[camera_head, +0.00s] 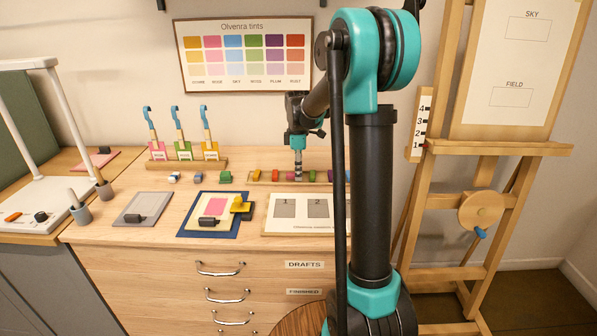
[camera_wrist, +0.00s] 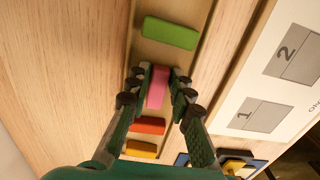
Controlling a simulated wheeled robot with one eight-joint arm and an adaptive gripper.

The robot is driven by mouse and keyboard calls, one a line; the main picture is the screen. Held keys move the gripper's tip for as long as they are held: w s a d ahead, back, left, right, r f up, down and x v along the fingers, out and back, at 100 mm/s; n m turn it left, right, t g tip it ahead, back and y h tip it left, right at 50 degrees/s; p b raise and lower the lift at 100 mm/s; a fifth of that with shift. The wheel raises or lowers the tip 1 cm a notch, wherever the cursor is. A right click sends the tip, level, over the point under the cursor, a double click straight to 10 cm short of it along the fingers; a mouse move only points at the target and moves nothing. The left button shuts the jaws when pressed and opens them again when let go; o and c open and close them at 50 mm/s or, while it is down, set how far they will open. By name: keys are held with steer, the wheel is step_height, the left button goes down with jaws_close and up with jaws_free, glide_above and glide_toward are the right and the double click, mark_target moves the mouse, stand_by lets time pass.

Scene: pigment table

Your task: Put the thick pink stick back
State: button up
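The pink stick (camera_wrist: 158,87) shows between my fingertips in the wrist view, with its long side along the wooden stick tray. My gripper (camera_wrist: 159,76) appears shut on it, a finger against each side. The stick is over the tray (camera_head: 242,182) between the red-orange stick (camera_wrist: 149,125) and the green stick (camera_wrist: 170,32), which lie crosswise. I cannot tell whether it touches the tray. In the head view, my gripper (camera_head: 298,174) points down at the tray, and its fingertips are too small to read.
A yellow stick (camera_wrist: 142,149) lies beyond the red-orange one. A board with grey panels 1 and 2 (camera_head: 300,229) lies in front of the tray. A green block (camera_head: 226,177) stands left of it. A rack with pink, green and yellow tags (camera_head: 160,165) stands further left.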

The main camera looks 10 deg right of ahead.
steer(key=shift+o, duration=1.2)
steer(key=shift+r, duration=0.1)
step_height(320, 180, up, 12)
